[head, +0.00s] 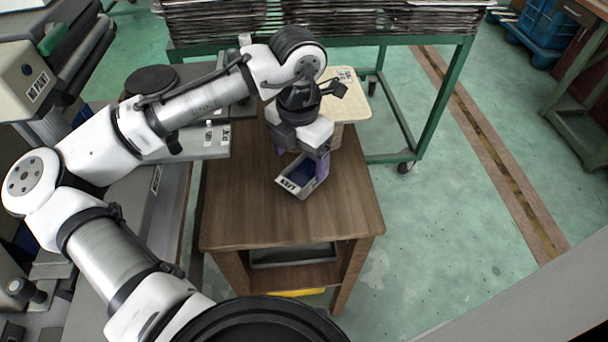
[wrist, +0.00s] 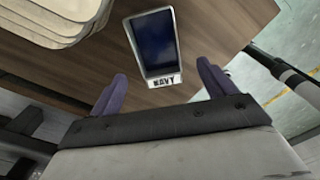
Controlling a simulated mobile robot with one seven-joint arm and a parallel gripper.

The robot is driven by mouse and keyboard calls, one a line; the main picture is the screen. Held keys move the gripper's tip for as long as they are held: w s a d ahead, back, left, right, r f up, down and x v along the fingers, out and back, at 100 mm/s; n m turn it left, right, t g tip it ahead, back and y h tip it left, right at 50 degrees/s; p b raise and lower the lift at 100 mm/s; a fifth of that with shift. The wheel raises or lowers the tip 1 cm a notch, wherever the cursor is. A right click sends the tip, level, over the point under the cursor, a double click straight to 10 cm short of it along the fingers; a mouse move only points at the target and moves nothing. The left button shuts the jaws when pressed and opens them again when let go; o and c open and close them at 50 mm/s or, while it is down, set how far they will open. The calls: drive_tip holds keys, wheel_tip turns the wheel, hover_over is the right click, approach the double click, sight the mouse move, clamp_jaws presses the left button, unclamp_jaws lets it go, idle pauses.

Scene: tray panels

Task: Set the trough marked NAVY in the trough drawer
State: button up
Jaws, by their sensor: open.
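The trough marked NAVY is a small grey open box with a dark blue inside (head: 301,176). It stands on the brown wooden table, and in the wrist view its NAVY label (wrist: 164,82) faces my gripper. My gripper (head: 304,160) is over the trough in the head view. In the wrist view my gripper (wrist: 161,72) is open, its purple fingers apart on either side of the label end, with nothing clamped. A grey tray-like drawer (head: 292,257) shows under the table top; I cannot tell whether it is the trough drawer.
The wooden table top (head: 255,215) is clear in front of the trough. A cream board stack (head: 346,100) stands behind it, also in the wrist view (wrist: 60,38). A green rack (head: 425,110) is behind the table. Something yellow (head: 300,292) lies low under the table.

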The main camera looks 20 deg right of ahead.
sight(299, 176)
drive_tip(key=shift+a+f, duration=0.1)
drive_tip(key=shift+f, duration=2.95)
drive_tip(key=shift+c, duration=0.4)
drive_tip(key=c, duration=1.3)
drive_tip(key=shift+r, duration=0.1)
wheel_tip(299, 176, up, 20)
drive_tip(key=shift+f+p, duration=0.1)
drive_tip(key=shift+p, duration=0.5)
